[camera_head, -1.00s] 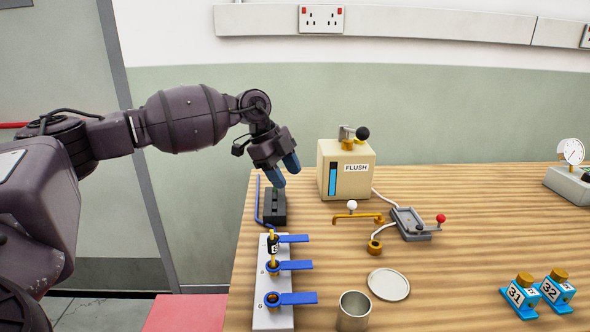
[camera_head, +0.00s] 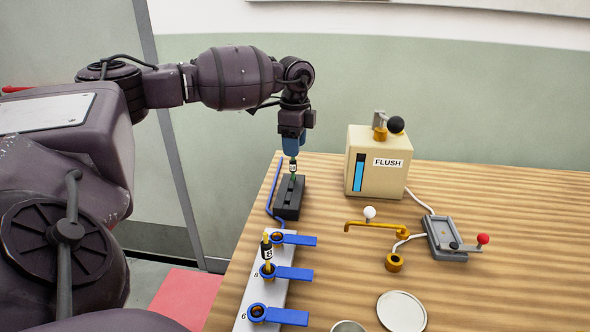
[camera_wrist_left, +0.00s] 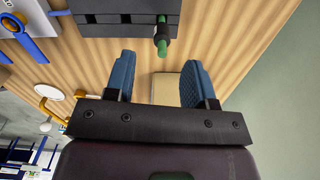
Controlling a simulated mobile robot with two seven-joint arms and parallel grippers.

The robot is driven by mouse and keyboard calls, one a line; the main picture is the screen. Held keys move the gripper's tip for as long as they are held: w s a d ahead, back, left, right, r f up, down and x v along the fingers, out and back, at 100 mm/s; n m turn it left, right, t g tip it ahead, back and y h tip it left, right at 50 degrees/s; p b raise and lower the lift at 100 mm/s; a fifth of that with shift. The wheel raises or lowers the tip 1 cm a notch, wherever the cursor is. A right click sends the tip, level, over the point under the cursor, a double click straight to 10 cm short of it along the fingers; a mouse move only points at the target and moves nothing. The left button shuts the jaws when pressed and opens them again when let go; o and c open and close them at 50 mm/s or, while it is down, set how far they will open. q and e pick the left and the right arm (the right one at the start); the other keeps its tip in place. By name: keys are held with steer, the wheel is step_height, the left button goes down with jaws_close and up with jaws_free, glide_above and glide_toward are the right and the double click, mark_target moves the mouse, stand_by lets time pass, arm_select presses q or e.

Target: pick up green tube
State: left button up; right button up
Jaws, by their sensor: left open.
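The green tube (camera_head: 293,176) stands in a slot of the dark block (camera_head: 288,204) at the table's back left, with a black and white labelled collar near its top. My left gripper (camera_head: 293,150) points down just above it. In the left wrist view the two blue fingers of the left gripper (camera_wrist_left: 161,68) are open and apart, with nothing between them. The green tube (camera_wrist_left: 162,46) shows there just beyond the fingertips, roughly in line with the gap. My right gripper is not in view.
A white rack (camera_head: 250,300) with blue clamps (camera_head: 295,273) and a yellow tube (camera_head: 267,252) stands nearer. The FLUSH box (camera_head: 376,168) stands right of the dark block. A brass pipe (camera_head: 372,226), grey tray (camera_head: 445,240) and round lid (camera_head: 401,312) lie further right.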

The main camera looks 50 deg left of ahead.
mark_target(293, 160)
arm_select(q)
steer(key=shift+s+a+f+b, duration=0.15)
steer(key=shift+f+b, duration=0.1)
steer(key=shift+f, duration=1.2)
steer(key=shift+w+a+f+b, duration=0.1)
steer(key=shift+f+b, duration=0.15)
steer(key=shift+f, duration=1.15)
jaws_close()
steer(key=shift+r, duration=0.1)
